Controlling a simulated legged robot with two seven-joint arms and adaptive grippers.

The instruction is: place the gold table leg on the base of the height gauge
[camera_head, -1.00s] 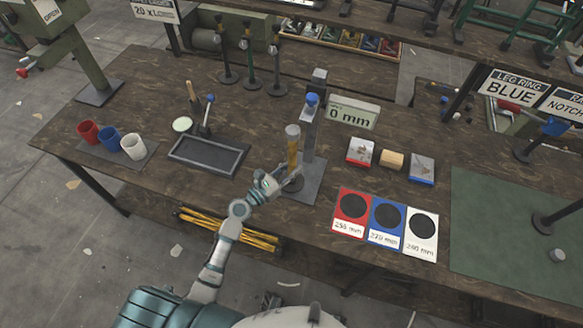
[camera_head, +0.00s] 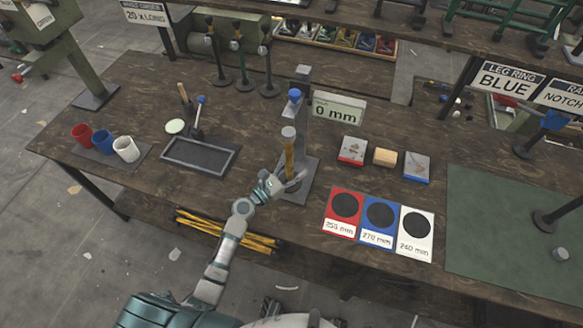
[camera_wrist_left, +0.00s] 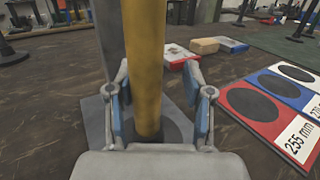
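The gold table leg (camera_head: 289,158) stands upright on the base (camera_head: 297,196) of the height gauge (camera_head: 304,130), beside the gauge's column. Its top end is pale grey. In the left wrist view the gold leg (camera_wrist_left: 145,60) rises between my fingers, with its lower end over a dark round spot on the grey base (camera_wrist_left: 95,118). My left gripper (camera_head: 288,180) is low on the leg; in the wrist view its fingers (camera_wrist_left: 162,95) are spread around it, with a clear gap on the right side. My right gripper is not in view.
The gauge display (camera_head: 338,108) reads 0 mm. Red, blue and white marked cards (camera_head: 380,222) lie right of the gauge, with small boxes (camera_head: 352,150) behind them. A dark tray (camera_head: 198,155) and coloured cups (camera_head: 103,142) stand to the left. Yellow legs (camera_head: 225,232) lie below the table's front edge.

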